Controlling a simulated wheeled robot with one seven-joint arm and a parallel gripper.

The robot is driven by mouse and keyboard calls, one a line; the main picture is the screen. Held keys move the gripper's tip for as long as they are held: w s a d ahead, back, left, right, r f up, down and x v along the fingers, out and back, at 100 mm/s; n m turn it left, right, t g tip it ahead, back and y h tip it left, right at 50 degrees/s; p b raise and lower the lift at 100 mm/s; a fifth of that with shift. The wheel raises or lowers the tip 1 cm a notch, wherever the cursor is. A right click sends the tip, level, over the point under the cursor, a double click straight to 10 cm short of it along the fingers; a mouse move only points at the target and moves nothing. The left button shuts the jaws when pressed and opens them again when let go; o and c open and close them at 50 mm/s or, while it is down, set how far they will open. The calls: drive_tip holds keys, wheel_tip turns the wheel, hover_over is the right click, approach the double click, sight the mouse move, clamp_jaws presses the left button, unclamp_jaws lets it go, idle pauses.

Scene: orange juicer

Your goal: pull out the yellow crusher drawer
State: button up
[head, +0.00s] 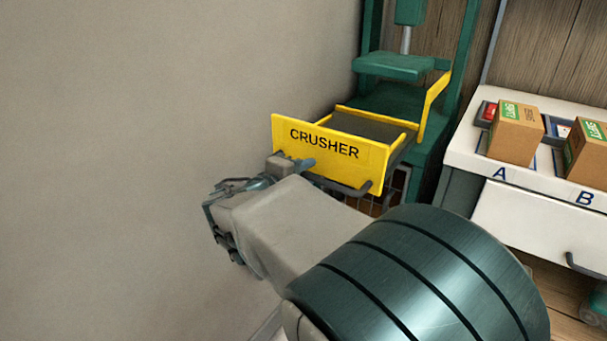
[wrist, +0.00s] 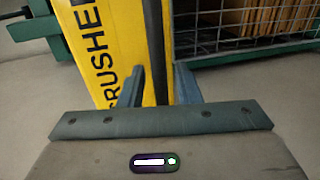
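The yellow crusher drawer (head: 325,152), labelled CRUSHER, stands out from its green frame, with its open top and dark inside showing. Its dark bar handle (head: 347,188) runs along the front's lower edge. My gripper (head: 290,165) is at the left part of the front and hides the handle's left end. In the wrist view, the two fingers (wrist: 158,72) stand on either side of the dark handle (wrist: 156,40), with a narrow gap showing beside it. The yellow front (wrist: 105,45) lies behind and left of the handle.
The green press (head: 395,67) rises behind the drawer. A grey wall (head: 130,120) is close on the left. A white bench (head: 460,150) with cardboard boxes (head: 516,133) stands on the right. A wire basket (wrist: 250,30) shows beside the drawer in the wrist view.

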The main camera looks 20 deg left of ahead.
drive_tip(key=shift+s+a, duration=0.1)
drive_tip(key=p+v, duration=0.2)
drive_tip(key=v, duration=1.1)
drive_tip(key=shift+s, duration=0.3)
drive_tip(key=shift+w+r, duration=0.1)
drive_tip(key=w+d+r+m+g+h+p, duration=0.1)
drive_tip(key=w+d+m+g+p, duration=0.15)
drive_tip(key=d, duration=0.55)
drive_tip(key=w+d+r+m+g+h+p, duration=0.15)
drive_tip(key=d+g+p, duration=0.25)
drive_tip(key=d, duration=0.4)
drive_tip(key=w+d+r+m+g+p, duration=0.1)
drive_tip(key=d+m+g+p, duration=0.2)
drive_tip(key=d, duration=0.6)
drive_tip(key=s+d+r+m+g+y+p, duration=0.3)
drive_tip(key=s+d+r+m+y+p, duration=0.3)
drive_tip(key=s+d+p, duration=0.5)
wheel_tip(320, 180, up, 3)
drive_tip(key=d+m+p, duration=0.2)
drive_tip(key=d+p, duration=0.1)
